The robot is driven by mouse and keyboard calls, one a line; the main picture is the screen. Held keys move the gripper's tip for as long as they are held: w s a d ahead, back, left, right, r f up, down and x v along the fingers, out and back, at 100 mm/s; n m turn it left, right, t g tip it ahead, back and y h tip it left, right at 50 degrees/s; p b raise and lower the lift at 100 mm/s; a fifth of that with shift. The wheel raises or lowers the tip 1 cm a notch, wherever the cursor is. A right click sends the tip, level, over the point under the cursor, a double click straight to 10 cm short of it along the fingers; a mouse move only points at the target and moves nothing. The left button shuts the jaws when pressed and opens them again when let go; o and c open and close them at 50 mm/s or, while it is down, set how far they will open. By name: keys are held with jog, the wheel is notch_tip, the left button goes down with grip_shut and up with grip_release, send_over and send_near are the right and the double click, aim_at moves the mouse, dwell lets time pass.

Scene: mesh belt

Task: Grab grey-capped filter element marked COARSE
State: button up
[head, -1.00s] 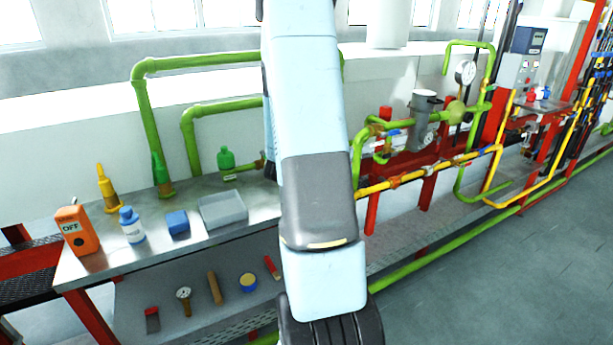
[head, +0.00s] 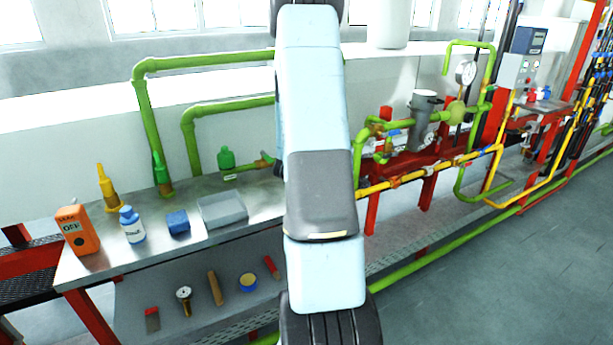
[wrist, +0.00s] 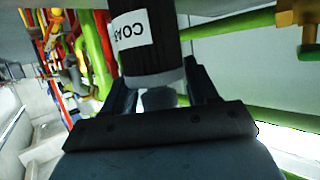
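The filter element (wrist: 150,30) is a dark cylinder with a grey cap (wrist: 155,76) and a white label, at top centre of the wrist view. The label shows upside down and reads "COA" before it is cut off. My gripper (wrist: 160,88) has one dark finger on each side of the cap, close against it with no clear gap. It looks shut on the cap. The element's far end is outside the wrist view. In the head view my arm hides the gripper and the element.
Green pipes (head: 200,63) rise behind. A grey canister (head: 423,120) stands among pipes at right. Floor at right is clear.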

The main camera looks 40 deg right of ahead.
jog(key=c, duration=0.7)
jog(key=shift+o, duration=0.2)
jog(key=shift+r, duration=0.15)
